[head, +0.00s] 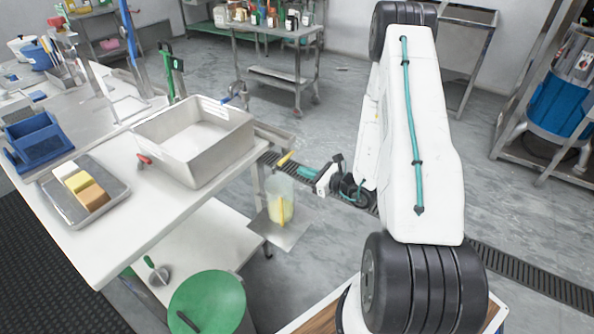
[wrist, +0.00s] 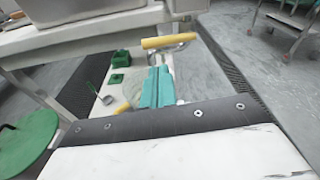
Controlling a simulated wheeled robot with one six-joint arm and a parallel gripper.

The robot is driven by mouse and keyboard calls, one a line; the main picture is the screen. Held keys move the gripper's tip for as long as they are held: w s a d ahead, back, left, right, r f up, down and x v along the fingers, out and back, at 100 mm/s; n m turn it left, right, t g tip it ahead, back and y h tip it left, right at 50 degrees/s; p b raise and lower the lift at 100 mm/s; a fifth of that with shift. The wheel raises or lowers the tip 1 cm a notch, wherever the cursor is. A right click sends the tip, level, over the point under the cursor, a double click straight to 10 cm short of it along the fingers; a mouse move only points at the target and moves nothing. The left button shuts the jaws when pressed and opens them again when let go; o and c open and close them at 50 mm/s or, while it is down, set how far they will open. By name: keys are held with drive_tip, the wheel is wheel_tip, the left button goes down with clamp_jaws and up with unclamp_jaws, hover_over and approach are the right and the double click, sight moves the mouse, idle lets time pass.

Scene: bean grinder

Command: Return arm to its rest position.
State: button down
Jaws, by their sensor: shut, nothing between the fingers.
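My gripper (head: 300,172) shows in the head view at the end of my white arm, beside the table's right edge. Its teal fingers show in the wrist view (wrist: 157,88), close together with nothing between them. A yellow handle (head: 285,159) is just beyond the fingertips; in the wrist view the yellow handle (wrist: 168,42) lies across, above the fingers. I cannot tell whether they touch. A clear container (head: 280,190) with something yellow in it stands on a small metal plate (head: 283,233), below and left of my gripper.
The white table (head: 125,225) holds a large grey bin (head: 195,145), a tray of coloured blocks (head: 60,207) and a blue bin (head: 38,145). A round green lid (head: 207,305) is at the front. A trolley (head: 275,75) stands behind. Open floor lies between trolley and arm.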

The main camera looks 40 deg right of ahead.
drive_tip(key=v, duration=0.3)
drive_tip(key=shift+a, duration=0.1)
